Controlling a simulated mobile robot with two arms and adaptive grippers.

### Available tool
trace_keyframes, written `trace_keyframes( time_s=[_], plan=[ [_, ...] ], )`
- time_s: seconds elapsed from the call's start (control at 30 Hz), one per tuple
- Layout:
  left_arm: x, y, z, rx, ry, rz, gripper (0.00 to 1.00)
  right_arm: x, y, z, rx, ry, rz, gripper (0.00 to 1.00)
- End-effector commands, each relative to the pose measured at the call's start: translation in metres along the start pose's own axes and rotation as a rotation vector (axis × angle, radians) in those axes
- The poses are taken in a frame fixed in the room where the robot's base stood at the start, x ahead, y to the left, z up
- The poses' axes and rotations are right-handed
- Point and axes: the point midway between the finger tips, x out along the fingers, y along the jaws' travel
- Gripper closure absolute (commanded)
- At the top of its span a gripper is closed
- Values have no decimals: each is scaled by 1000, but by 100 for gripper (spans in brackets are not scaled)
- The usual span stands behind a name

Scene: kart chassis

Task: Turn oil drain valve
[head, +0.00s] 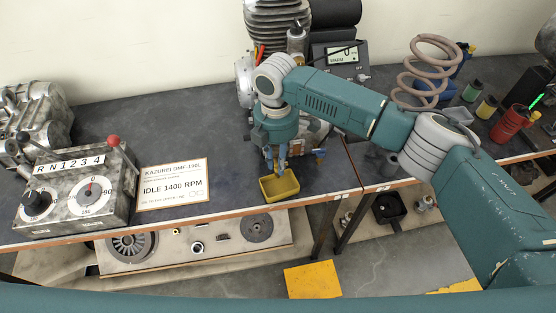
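My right arm comes in from the right, and my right gripper (277,168) points down in front of the engine (277,22) at the bench's front edge. Its blue fingers are small and partly overlap the engine's lower part, so I cannot tell whether they are open or shut on something. A small blue part (320,155) shows low on the engine side, just right of the gripper; it may be the drain valve, but this is unclear. A yellow tray (280,196) sits directly below the fingers at the bench edge. My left gripper is not in view.
A control box (76,188) with dials and a red-knobbed lever stands at the left, beside an idle-speed sign (172,184). A digital display (342,56) stands behind my arm. A coil spring (425,72) and coloured cans (487,107) are at the right.

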Motion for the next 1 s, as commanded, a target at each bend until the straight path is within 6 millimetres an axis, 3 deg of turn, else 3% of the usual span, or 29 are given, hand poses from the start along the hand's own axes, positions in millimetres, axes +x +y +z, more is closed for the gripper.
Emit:
trace_keyframes(
  time_s=[0.37, 1.0],
  plan=[
    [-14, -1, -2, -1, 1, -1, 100, -3, -1, -1, 77, 7, -2, 100],
    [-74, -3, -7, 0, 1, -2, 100, -4, -1, -1, 579, 37, -4, 100]
  ],
)
